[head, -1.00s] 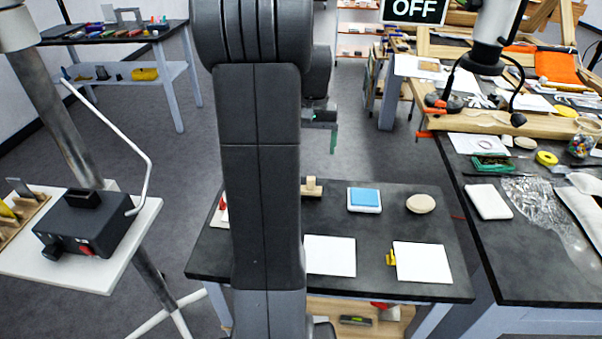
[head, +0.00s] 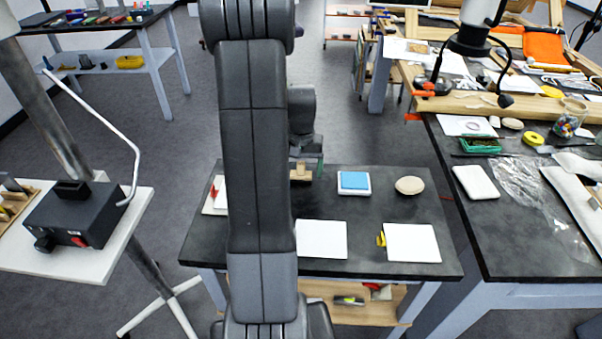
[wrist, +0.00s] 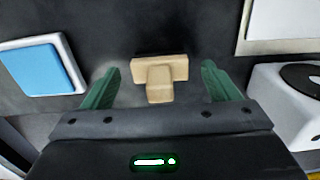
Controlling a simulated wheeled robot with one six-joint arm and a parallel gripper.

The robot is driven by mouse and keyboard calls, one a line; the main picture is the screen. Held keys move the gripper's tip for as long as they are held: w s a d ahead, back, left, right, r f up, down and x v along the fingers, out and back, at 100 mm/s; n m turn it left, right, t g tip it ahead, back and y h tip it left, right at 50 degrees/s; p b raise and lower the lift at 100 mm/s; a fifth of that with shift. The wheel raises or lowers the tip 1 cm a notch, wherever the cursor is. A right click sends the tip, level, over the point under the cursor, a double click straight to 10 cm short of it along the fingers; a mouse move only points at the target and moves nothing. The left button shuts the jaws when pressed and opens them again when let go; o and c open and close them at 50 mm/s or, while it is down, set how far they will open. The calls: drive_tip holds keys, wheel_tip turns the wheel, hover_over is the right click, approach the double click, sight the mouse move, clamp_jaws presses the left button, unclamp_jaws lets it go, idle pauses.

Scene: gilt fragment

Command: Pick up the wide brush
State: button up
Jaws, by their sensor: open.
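A tan wooden T-shaped piece (head: 301,173), which looks like the wide brush, sits near the back of the dark table. In the wrist view the piece (wrist: 160,72) shows as a wide bar with a short block toward me; I cannot make out bristles. My gripper (wrist: 160,75) is open, its green fingers apart on either side of the piece and nothing held. In the head view my gripper (head: 310,158) is just above and behind the piece, partly hidden by my arm.
A blue-topped white pad (head: 354,182) and a beige oval (head: 409,185) lie right of the piece. Two white sheets (head: 321,240) (head: 412,243) lie at the front, with a yellow item (head: 381,239) between them. A red-and-white item (head: 217,192) is at left.

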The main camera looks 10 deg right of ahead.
sight(301, 163)
drive_tip(key=shift+f, duration=0.45)
drive_tip(key=shift+c, duration=0.2)
drive_tip(key=c, duration=1)
drive_tip(key=shift+r, duration=0.1)
drive_tip(key=shift+c, duration=0.2)
wheel_tip(301, 163, up, 10)
drive_tip(key=shift+f, duration=0.1)
drive_tip(key=o, duration=0.3)
drive_tip(key=shift+c, duration=1)
